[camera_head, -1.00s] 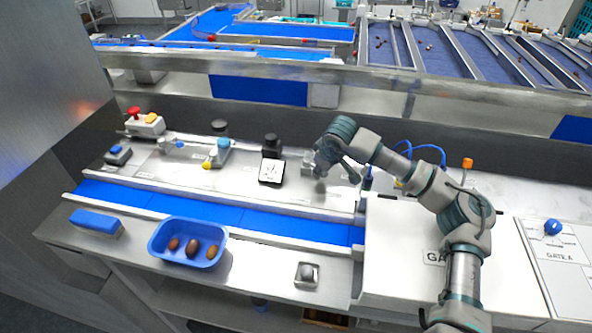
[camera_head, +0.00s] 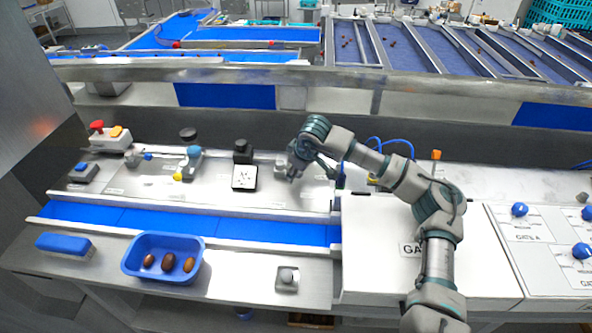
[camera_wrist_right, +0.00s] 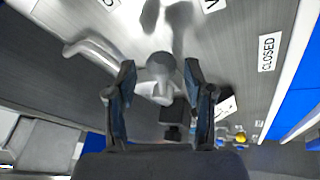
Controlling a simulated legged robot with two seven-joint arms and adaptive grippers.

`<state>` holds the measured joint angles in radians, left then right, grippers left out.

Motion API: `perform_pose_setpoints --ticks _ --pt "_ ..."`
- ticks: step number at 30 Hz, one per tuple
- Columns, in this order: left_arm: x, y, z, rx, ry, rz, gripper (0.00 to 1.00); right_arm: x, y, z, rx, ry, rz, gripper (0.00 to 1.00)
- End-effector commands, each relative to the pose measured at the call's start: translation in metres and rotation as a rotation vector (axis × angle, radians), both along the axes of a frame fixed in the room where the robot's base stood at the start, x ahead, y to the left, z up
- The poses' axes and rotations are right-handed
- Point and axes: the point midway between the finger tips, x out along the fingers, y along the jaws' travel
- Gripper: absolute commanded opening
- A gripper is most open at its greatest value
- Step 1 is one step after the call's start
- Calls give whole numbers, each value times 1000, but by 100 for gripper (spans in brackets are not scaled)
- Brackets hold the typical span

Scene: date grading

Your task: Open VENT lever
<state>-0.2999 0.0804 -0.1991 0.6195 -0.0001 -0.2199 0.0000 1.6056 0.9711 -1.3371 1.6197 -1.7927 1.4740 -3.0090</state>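The VENT lever shows in the right wrist view as a grey metal handle with a round knob (camera_wrist_right: 161,66), on a metal panel. A CLOSED label (camera_wrist_right: 269,52) lies to its right, and parts of other labels show at the top. My right gripper (camera_wrist_right: 158,76) is open, with one dark finger on each side of the knob. I cannot tell whether the fingers touch it. In the head view my right gripper (camera_head: 297,166) is over the right part of the panel (camera_head: 215,190) and hides most of the lever. My left gripper is not in view.
A black device with a white face (camera_head: 244,177) stands left of the gripper. Further left are a blue-topped valve (camera_head: 194,154) and a red button box (camera_head: 98,128). In front are a blue belt (camera_head: 240,230), a blue tray (camera_head: 185,278) with dates and a small knob plate (camera_head: 287,278).

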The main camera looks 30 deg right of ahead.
Motion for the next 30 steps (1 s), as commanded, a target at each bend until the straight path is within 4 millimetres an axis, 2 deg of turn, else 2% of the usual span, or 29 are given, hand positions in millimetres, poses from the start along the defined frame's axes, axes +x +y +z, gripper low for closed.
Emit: perform_pose_setpoints --ticks 8,11,21,25,30 --pt "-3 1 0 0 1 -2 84 -2 0 6 0 -2 0 52" --pt "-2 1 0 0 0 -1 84 -8 0 18 1 -4 0 52" --pt "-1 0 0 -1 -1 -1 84 -38 -2 84 1 -3 1 52" --pt "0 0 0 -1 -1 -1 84 -45 -2 100 1 0 1 52" --pt "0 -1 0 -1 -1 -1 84 -48 -3 107 2 1 1 52"
